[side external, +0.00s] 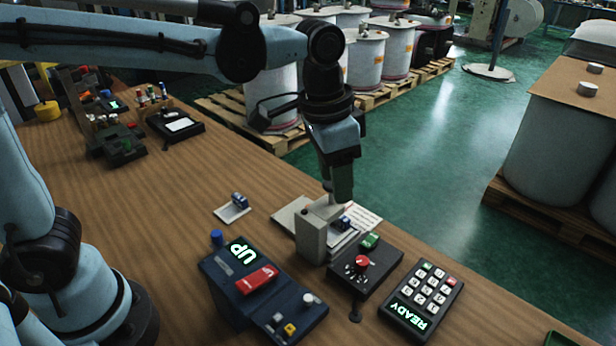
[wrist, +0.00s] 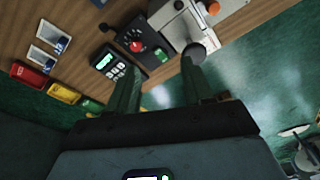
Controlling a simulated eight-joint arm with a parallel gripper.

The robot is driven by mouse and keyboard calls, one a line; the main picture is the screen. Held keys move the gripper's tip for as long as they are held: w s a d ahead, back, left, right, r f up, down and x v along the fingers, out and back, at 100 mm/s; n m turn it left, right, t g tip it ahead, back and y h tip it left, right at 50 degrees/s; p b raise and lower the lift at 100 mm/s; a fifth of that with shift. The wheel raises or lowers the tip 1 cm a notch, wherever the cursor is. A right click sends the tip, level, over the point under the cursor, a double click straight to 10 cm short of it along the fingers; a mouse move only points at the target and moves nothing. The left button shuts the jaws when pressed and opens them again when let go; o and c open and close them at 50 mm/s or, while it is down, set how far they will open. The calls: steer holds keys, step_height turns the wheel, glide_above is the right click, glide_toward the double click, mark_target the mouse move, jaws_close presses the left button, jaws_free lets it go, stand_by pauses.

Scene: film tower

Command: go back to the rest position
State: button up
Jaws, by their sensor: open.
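My gripper (side external: 340,190) points down beside and above the grey upright device (side external: 313,232) near the table's far edge. In the side view its lower part overlaps the top of this device, and I cannot tell whether they touch. In the wrist view my gripper (wrist: 160,75) shows two dark green fingers well apart, with nothing visibly held between them. A dark round knob (wrist: 195,52) shows close to the right fingertip there. My arm stretches across the table from the left. No rest position is marked in view.
Close by stand a red-knob box (side external: 361,263), a keypad reading READY (side external: 421,300) and a blue panel reading UP (side external: 262,290). A small white tray (side external: 232,212) lies left of the device. Racks (side external: 110,130) stand farther left. Bare wooden table lies between.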

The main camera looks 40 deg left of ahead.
steer(key=s+a+f+n+t, duration=0.1)
steer(key=s+a+n+t, duration=0.1)
steer(key=a, duration=0.5)
steer(key=s+a+f+n+t, duration=0.2)
steer(key=s+a+n+t, duration=0.1)
steer(key=s+a, duration=0.2)
steer(key=shift+s+a+f+n+t+y, duration=0.15)
steer(key=shift+a+n+t+y, duration=0.2)
steer(key=shift+a, duration=0.8)
